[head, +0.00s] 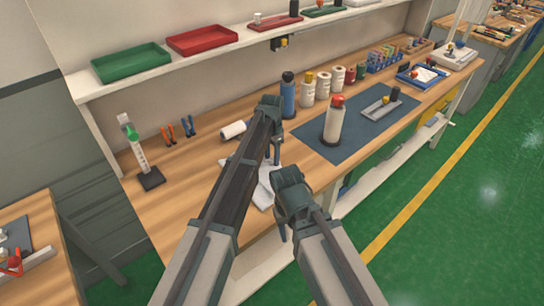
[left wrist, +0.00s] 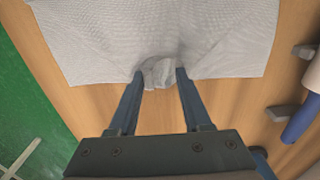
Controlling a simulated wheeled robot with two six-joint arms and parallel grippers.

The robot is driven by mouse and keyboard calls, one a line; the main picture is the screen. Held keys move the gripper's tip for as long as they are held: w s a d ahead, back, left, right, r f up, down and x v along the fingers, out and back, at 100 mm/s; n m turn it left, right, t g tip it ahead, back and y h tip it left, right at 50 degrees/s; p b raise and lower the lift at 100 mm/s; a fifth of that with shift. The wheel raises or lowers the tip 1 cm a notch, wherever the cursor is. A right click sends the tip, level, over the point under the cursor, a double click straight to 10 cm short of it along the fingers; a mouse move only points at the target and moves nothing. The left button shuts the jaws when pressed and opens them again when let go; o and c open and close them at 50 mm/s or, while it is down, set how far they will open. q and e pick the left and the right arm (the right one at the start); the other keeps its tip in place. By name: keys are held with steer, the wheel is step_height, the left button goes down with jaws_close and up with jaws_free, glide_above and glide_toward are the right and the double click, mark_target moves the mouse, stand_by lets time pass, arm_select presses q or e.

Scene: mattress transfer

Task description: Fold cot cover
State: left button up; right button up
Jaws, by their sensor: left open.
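The white textured cover (left wrist: 225,40) lies on the wooden bench, and a small part also shows in the head view (head: 264,190), mostly hidden by my arms. In the left wrist view its near edge is raised into a bunched fold between the fingertips. My left gripper (left wrist: 161,73) is open, with one finger on each side of that fold. In the head view my left gripper (head: 275,148) points down at the bench. My right gripper (head: 282,228) is near the bench's front edge beside the cover; its jaws are too unclear to read.
A white roll (head: 233,130) lies behind the left arm. A blue bottle (head: 288,97) and several white bottles stand along the back. A red-topped bottle (head: 334,120) stands on a dark mat (head: 320,156) to the right. A stand (head: 151,179) is at the left.

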arm_select(q)
steer(key=o, duration=0.8)
steer(key=shift+c, duration=0.2)
steer(key=shift+w+d, duration=1)
steer(key=shift+d, duration=0.15)
steer(key=shift+s+a, duration=0.1)
steer(key=shift+s, duration=0.05)
steer(key=shift+r, duration=0.2)
step_height(320, 180, up, 9)
steer(key=p, duration=0.9)
steer(key=shift+f, duration=0.15)
